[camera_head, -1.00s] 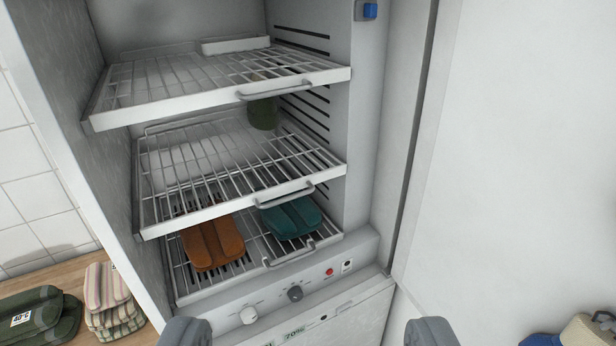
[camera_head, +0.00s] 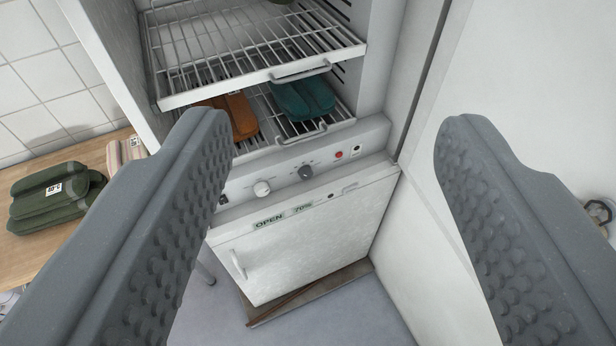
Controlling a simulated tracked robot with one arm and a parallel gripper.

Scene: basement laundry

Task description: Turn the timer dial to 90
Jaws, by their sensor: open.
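A control panel (camera_head: 330,160) runs below the rack shelves of the open white cabinet. It carries a white knob (camera_head: 262,188) and a dark grey knob (camera_head: 305,172), each with small marks around it. I cannot tell which one is the timer dial, and the marks are too small to read. Another dark part at the panel's left end is mostly behind my left finger. My gripper (camera_head: 333,122) is open and empty. Its two ridged grey fingers are wide apart, with the panel showing between them, and neither seems to touch a knob.
A red button (camera_head: 339,155) sits right of the knobs. Below, a white door (camera_head: 310,235) bears "OPEN" and "70%" labels. A large open door (camera_head: 510,70) stands right.

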